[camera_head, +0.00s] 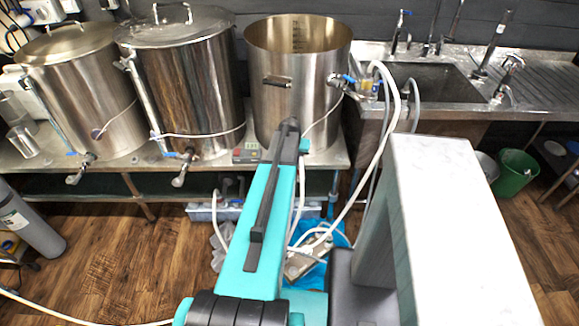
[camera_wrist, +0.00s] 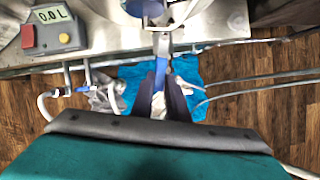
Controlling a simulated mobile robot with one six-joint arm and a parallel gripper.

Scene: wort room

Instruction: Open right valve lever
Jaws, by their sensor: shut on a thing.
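The blue valve lever (camera_wrist: 163,46) hangs down from a metal valve (camera_wrist: 157,16) at the top centre of the wrist view. My gripper (camera_wrist: 163,72) has its two dark fingers closed around the lever's lower end. In the head view my teal arm reaches to the front of the right, open steel pot (camera_head: 315,80) and hides this valve, its lever and my gripper's fingertips. The left pot (camera_head: 80,95) and the middle pot (camera_head: 195,85) have their own front valves with blue levers, both visible and apart from my gripper.
A control box with a display reading 0.0 L (camera_wrist: 50,30) sits left of the valve on the steel bench. A side valve (camera_head: 349,80) and white hoses (camera_head: 355,190) are right of my arm. A blue cloth (camera_wrist: 200,70) lies below. A sink (camera_head: 435,85) stands right.

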